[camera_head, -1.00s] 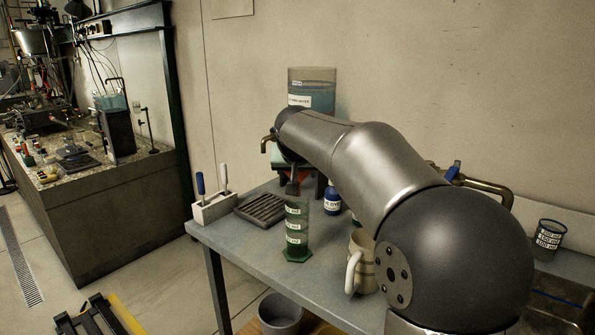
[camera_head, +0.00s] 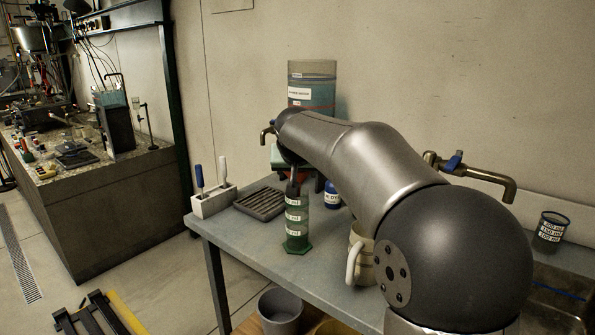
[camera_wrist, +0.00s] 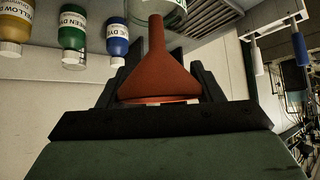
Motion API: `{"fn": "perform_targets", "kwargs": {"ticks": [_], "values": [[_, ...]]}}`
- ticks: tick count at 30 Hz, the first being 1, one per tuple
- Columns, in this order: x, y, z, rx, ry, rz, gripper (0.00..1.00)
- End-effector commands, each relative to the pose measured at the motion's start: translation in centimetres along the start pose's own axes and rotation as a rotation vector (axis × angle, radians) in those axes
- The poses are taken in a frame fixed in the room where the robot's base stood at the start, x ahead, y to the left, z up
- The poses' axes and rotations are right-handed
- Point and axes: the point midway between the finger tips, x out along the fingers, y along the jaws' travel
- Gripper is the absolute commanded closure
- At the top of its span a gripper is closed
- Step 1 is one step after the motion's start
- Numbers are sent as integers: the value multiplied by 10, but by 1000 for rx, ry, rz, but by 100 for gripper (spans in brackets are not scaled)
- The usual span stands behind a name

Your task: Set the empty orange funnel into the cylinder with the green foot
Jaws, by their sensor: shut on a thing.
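My gripper (camera_wrist: 157,82) is shut on the orange funnel (camera_wrist: 155,60), its dark fingers on either side of the wide cone. In the wrist view the spout points to the top of the picture, towards a clear rim with green marking (camera_wrist: 172,8). The cylinder with the green foot (camera_head: 296,222) stands upright on the bench in the head view, with white labels on it. My gripper's dark finger shows just over its top there.
Dye bottles stand beside the cylinder: blue (camera_wrist: 117,40), green (camera_wrist: 74,38) and yellow (camera_wrist: 16,28). A ribbed tray (camera_head: 260,204), a tool holder (camera_head: 213,202), a mug (camera_head: 360,256) and a tank (camera_head: 312,78) are close by. A beaker (camera_head: 550,232) stands right.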

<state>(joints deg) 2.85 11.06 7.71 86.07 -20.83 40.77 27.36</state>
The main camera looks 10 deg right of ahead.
Motion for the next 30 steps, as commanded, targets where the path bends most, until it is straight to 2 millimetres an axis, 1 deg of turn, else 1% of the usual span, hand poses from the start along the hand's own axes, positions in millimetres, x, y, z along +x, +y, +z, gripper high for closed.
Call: {"fn": "perform_targets", "kwargs": {"ticks": [30], "values": [[19,0,19,0,0,0,62]]}}
